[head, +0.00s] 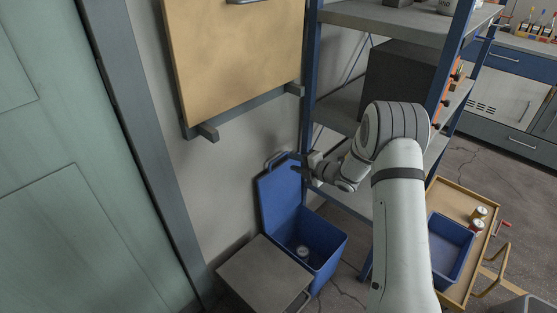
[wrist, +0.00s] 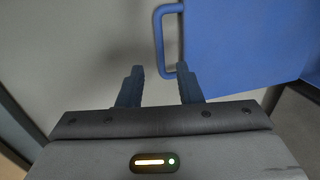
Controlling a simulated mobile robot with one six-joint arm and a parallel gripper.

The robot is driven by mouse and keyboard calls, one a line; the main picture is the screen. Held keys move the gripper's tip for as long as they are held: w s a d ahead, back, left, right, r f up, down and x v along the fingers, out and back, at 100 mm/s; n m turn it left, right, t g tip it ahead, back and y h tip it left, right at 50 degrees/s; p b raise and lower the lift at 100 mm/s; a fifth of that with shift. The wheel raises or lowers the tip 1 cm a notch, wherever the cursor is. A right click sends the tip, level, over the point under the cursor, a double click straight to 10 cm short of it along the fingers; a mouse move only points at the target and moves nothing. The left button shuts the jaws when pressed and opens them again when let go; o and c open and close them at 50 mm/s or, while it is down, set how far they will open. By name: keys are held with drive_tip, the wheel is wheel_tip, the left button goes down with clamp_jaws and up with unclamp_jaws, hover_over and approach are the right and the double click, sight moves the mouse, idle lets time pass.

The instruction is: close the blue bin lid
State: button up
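The blue bin (head: 318,240) stands on the floor by the wall, its lid (head: 280,195) raised upright at the bin's left side. A small round item (head: 302,252) lies inside the bin. The lid's loop handle (head: 277,158) is at its top edge. My gripper (head: 294,164) is beside the lid's upper part, close to the handle. In the wrist view my gripper (wrist: 158,84) is open with nothing between its fingers. The lid (wrist: 240,45) fills the upper right there, and its handle (wrist: 160,42) lies just beyond the fingertips, nearer the right finger. Whether they touch is unclear.
A grey box or stool (head: 262,272) stands directly in front of the bin. A metal shelf with blue posts (head: 311,80) rises right behind it. A wooden board (head: 235,55) hangs above on the wall. A wooden cart (head: 462,200) with a blue tray (head: 447,252) is to the right.

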drive_tip(key=b, duration=0.1)
hover_over(281, 174)
wheel_tip(281, 174, down, 2)
clamp_jaws()
idle(0.4)
